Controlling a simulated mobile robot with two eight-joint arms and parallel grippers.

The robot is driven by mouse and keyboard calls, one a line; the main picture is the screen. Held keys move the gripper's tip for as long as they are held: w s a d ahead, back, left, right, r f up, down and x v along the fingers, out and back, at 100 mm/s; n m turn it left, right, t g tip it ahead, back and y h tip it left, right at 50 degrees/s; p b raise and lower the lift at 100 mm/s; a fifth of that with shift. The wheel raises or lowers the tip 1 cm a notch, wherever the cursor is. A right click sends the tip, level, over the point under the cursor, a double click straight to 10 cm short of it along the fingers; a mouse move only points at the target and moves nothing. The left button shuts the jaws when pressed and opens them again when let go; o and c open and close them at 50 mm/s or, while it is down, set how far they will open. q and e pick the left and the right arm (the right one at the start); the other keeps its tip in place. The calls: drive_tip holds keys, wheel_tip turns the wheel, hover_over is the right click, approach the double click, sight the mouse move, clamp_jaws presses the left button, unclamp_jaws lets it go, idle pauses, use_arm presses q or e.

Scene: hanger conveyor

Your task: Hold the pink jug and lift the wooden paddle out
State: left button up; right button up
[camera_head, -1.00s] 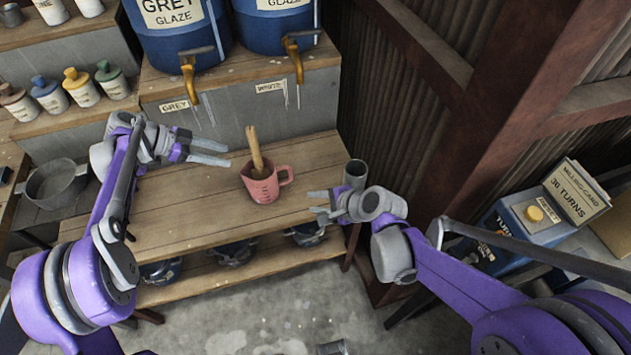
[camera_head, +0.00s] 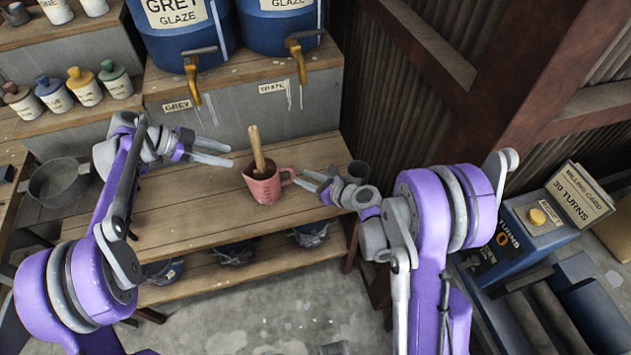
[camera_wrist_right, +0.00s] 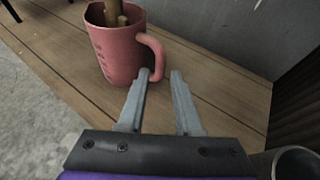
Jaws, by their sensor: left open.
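The pink jug (camera_head: 265,187) stands upright on the wooden bench, its handle pointing right. The wooden paddle (camera_head: 257,148) leans in it with its handle sticking up. In the right wrist view the jug (camera_wrist_right: 118,56) is just ahead, with the paddle (camera_wrist_right: 114,12) cut off at the top. My right gripper (camera_head: 311,181) is open, its tips close to the jug handle (camera_wrist_right: 153,55). In the wrist view one fingertip appears at the handle's lower end; I cannot tell whether it touches. My left gripper (camera_head: 229,154) is open and empty, left of the jug and apart from it.
Blue glaze barrels (camera_head: 180,38) with taps stand on a step behind. A metal pan (camera_head: 58,184) is at the left. A blue milling machine (camera_head: 520,235) is at the right.

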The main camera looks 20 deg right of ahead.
sight(294, 174)
drive_tip(key=x, duration=0.6)
drive_tip(key=shift+w+a, duration=0.1)
clamp_jaws()
idle(1.4)
